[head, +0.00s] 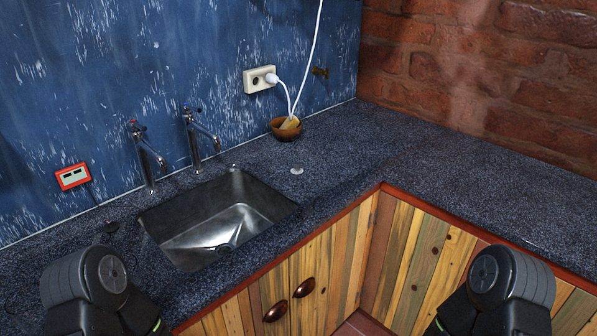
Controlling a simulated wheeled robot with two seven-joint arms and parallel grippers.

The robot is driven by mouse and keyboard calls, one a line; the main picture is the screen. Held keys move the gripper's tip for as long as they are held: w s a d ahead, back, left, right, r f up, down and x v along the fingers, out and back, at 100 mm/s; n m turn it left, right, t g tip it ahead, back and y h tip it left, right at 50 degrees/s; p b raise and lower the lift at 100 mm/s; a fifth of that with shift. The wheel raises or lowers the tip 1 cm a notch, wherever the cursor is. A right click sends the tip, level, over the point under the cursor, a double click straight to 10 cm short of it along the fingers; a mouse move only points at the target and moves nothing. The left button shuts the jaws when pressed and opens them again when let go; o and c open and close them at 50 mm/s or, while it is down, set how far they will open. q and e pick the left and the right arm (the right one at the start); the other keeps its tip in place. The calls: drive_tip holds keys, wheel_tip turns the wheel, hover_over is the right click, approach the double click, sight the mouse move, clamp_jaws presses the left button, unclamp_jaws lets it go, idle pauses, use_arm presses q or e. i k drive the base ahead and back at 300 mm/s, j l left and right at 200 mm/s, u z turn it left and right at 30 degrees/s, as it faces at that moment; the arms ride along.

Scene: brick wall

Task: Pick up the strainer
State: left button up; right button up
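No strainer can be made out with certainty. A small pale round disc (297,171) lies flat on the counter right of the sink and could be a sink strainer. A small dark round piece (112,227) lies on the counter left of the sink; its kind is too small to tell. Inside the metal sink (250,196) a drain fitting (223,248) shows at the bottom, partly cut off by the front rim. My two arms show only as dark rounded joints at the bottom left and bottom right. Neither gripper is in view.
Two taps (147,160) (200,140) stand behind the sink. A brown bowl (285,130) holding something yellowish sits by the wall, below a socket (259,79) with a white cable. The right-hand counter (470,185) is clear. Wooden cabinets are below.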

sight(297, 170)
drive_tip(key=i+l+z, duration=0.2)
drive_tip(key=l, duration=0.3)
drive_tip(key=i+l+z, duration=0.2)
drive_tip(key=i+l, duration=0.15)
drive_tip(key=i+l+z, duration=0.2)
drive_tip(key=i+l, duration=0.15)
drive_tip(key=l, duration=0.15)
